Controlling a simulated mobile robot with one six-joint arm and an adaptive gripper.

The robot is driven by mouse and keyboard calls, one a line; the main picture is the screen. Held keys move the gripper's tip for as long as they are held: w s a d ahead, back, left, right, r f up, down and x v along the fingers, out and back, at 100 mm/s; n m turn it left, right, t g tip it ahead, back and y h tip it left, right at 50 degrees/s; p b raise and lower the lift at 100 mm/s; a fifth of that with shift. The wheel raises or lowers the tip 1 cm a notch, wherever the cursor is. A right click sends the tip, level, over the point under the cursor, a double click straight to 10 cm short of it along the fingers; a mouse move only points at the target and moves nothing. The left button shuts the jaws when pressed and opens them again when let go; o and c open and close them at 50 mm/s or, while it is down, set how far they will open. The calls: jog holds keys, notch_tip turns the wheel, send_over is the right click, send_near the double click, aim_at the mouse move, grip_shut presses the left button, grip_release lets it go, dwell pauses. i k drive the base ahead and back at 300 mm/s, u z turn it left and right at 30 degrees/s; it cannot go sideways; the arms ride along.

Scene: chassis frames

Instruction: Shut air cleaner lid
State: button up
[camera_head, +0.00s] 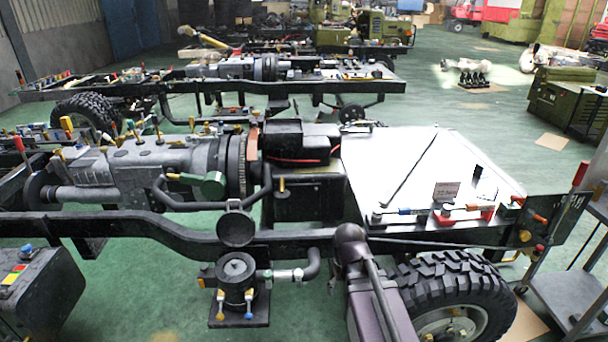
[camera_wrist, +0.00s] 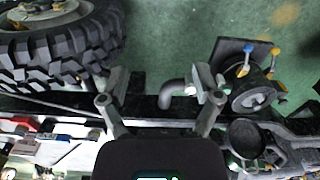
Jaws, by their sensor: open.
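The air cleaner (camera_head: 236,272) is a black canister on a flat black plate, low beside the near chassis rail. Its round black lid (camera_head: 236,229) stands raised on the rail side, tilted up off the canister's open top. In the wrist view the air cleaner (camera_wrist: 252,97) is at the right, with the lid (camera_wrist: 246,138) below it in the picture. My gripper (camera_wrist: 159,98) is open and empty. Its two fingers are apart, to the left of the air cleaner in the wrist view, and the right finger overlaps the elbow pipe in the picture. My gripper cannot be made out in the head view.
A large tyre (camera_head: 460,300) is at right, and the chassis rail (camera_head: 150,232) runs behind. Green floor (camera_head: 140,300) is clear left of the air cleaner.

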aim_at(234, 228)
jog(key=k, duration=0.65)
jog(key=u, duration=0.5)
jog(key=i, duration=1.45)
jog(key=z, duration=0.5)
